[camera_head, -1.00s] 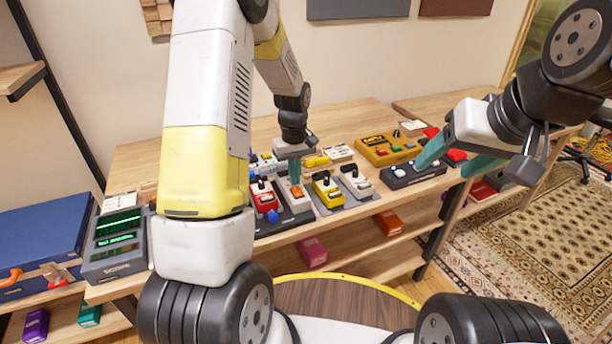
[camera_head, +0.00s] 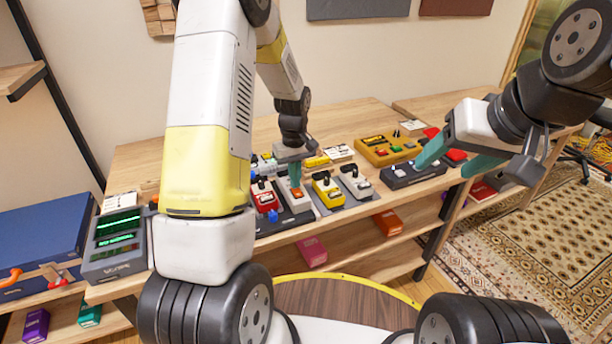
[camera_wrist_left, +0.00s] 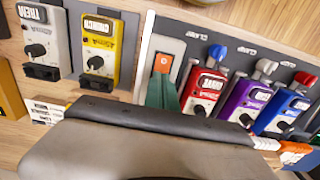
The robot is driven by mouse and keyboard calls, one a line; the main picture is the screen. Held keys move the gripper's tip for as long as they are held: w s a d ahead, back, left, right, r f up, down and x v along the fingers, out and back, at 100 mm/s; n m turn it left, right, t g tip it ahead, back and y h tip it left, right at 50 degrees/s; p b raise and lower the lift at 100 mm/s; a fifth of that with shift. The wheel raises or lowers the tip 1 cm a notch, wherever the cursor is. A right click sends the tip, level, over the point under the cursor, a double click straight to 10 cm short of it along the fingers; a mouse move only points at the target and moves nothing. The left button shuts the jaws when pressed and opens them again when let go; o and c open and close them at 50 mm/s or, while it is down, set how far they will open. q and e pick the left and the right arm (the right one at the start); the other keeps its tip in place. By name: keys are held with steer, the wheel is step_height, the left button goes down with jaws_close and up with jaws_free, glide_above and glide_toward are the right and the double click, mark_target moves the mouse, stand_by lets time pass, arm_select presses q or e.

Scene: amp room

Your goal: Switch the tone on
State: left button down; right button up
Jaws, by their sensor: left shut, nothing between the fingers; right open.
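A pale pedal with an orange switch (camera_wrist_left: 162,62) lies on a dark board among other pedals in the left wrist view. The switch also shows as a small orange spot (camera_head: 297,193) in the head view. My left gripper (camera_head: 295,186) is shut and empty, pointing down with its green fingertips right at this switch. In the wrist view its fingers (camera_wrist_left: 160,92) overlap the pedal just below the switch; I cannot tell whether they touch it. My right gripper (camera_head: 455,158) is open and empty, above the right part of the table near a dark pedal (camera_head: 412,174).
A red pedal (camera_wrist_left: 204,89) and a purple pedal (camera_wrist_left: 246,102) with knobs sit close right of the switch. A yellow pedal (camera_wrist_left: 98,45) is on the left. A scope with green displays (camera_head: 117,243) and a blue case (camera_head: 45,238) stand at the left.

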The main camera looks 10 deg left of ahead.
arm_select(q)
steer(key=shift+f, duration=0.35)
steer(key=shift+r, duration=3.5)
